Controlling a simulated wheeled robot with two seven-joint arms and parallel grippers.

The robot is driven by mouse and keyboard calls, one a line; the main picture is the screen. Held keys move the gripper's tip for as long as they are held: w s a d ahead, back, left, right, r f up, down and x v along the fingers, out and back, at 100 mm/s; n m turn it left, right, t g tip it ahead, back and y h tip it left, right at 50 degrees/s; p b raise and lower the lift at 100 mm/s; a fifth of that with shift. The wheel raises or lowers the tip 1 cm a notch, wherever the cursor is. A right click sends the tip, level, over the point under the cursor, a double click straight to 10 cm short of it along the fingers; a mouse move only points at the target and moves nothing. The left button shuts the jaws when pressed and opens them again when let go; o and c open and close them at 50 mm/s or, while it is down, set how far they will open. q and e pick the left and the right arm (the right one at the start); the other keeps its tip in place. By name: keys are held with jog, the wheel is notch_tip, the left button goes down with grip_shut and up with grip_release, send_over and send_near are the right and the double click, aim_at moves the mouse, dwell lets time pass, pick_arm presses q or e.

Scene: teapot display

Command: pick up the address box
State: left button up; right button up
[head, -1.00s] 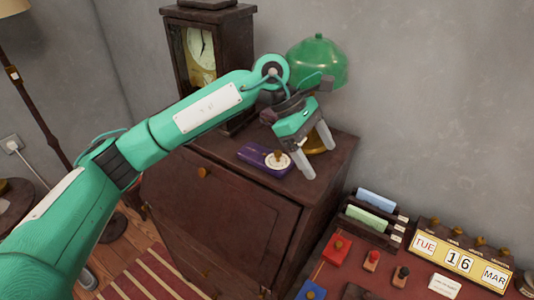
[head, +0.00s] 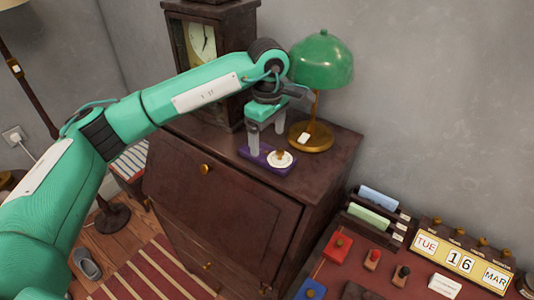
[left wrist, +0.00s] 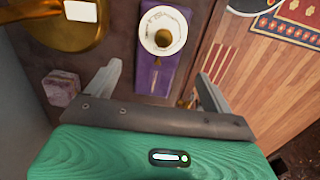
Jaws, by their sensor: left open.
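The address box, by its look the flat purple box (head: 253,155) with a white round dial and brass knob, lies on top of the dark wooden bureau (head: 225,185). In the left wrist view the purple box (left wrist: 150,76) shows between and beyond the fingers, with its white dial at the top. My left gripper (head: 267,143) points down, open and empty, over the box. It also shows in the left wrist view (left wrist: 160,84), with one finger on each side of the box. I cannot tell the exact height of the fingertips. My right gripper is out of view.
A green lamp (head: 321,62) with a brass base stands close right of the box. A dark clock (head: 203,50) stands behind. A lower red-topped desk at right holds a calendar (head: 459,262), stamps and a card rack (head: 378,212).

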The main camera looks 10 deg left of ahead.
aim_at(268, 154)
pick_arm(q)
jog(key=shift+f+p, duration=0.3)
jog(key=shift+f, duration=0.2)
notch_tip(268, 154, down, 4)
jog(key=shift+w+r+p, duration=0.15)
jog(key=shift+r+p, duration=0.05)
jog(key=shift+p, duration=0.6)
jog(key=shift+f, duration=0.5)
jog(key=c, duration=1.1)
jog(key=shift+c, duration=0.2)
jog(key=shift+r, duration=0.15)
